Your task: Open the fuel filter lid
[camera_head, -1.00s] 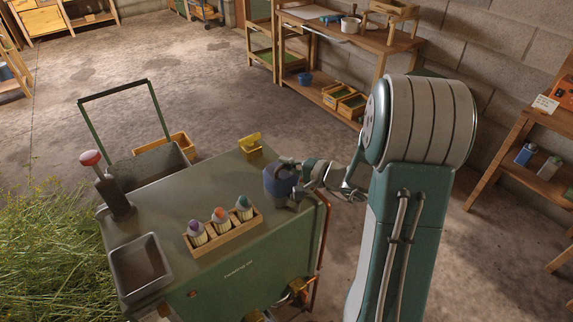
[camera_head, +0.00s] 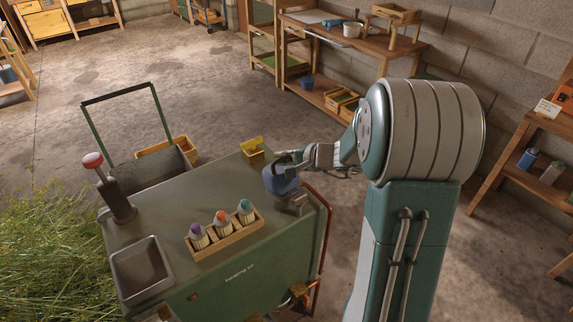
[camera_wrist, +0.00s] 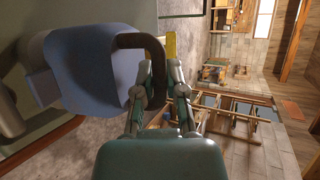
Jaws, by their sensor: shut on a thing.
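The blue fuel filter lid (camera_head: 279,182) is at the right back part of the green cart's top (camera_head: 185,205). It is tilted, and a grey filter base (camera_head: 293,203) shows beside it. In the wrist view the lid (camera_wrist: 95,70) fills the upper left, with a dark curved handle (camera_wrist: 133,42) on its near side. My gripper (camera_wrist: 160,78) is shut on that handle. In the head view my gripper (camera_head: 292,158) reaches the lid from the right. The inside of the lid is hidden.
A wooden rack (camera_head: 226,238) with several colour-topped bottles stands left of the lid. A yellow piece (camera_head: 252,149) is behind it. A red-knobbed lever (camera_head: 93,160) and a grey tray (camera_head: 115,272) are at the cart's left. Shelves line the right wall.

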